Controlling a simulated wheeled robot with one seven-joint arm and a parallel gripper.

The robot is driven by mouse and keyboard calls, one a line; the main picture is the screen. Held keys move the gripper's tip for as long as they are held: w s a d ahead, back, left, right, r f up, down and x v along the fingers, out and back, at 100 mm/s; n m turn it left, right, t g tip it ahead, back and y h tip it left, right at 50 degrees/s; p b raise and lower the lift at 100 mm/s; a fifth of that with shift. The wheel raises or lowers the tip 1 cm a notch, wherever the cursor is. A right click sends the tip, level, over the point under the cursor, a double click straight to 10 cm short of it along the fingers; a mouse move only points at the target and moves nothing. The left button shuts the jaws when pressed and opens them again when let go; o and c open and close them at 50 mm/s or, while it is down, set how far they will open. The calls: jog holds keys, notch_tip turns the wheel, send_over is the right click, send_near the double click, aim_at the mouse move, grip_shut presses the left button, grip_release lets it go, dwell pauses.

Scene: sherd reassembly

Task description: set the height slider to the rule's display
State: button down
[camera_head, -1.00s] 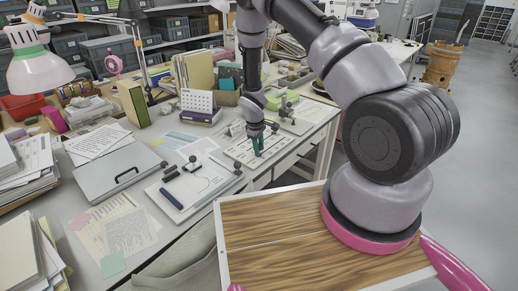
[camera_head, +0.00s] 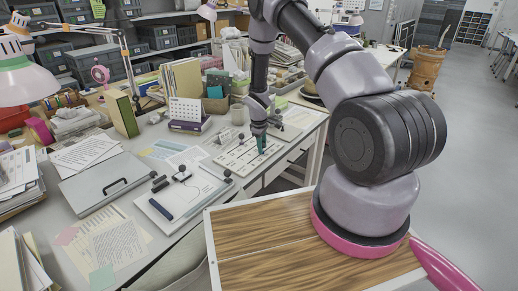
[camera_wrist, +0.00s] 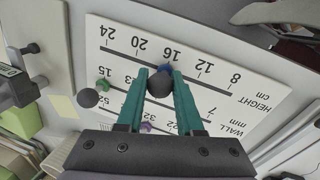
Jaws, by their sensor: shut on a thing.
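A white slider board (camera_head: 233,160) lies on the bench; the wrist view shows it (camera_wrist: 212,85) with its print upside down. Its HEIGHT cm scale runs from 8 to 24. My gripper (camera_head: 261,151) is over the board. In the wrist view my teal fingers (camera_wrist: 160,92) are shut on the dark round knob of the height slider (camera_wrist: 160,84). A blue marker (camera_wrist: 165,68) shows just beyond the knob, near the 16. A dark device with a small pale display (camera_wrist: 10,71), perhaps the rule, is at the left edge; its digits are too small to read.
A white board with dark tools (camera_head: 183,192), a grey case (camera_head: 117,183) and a calendar (camera_head: 185,110) stand left on the bench.

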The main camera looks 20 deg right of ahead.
jog(key=shift+s+f, duration=0.1)
jog(key=c, duration=0.5)
grip_release()
jog(key=shift+c, duration=0.2)
jog(key=shift+s, duration=0.1)
notch_tip(320, 180, up, 11)
jog(key=s+a, duration=0.1)
jog(key=shift+a, duration=0.2)
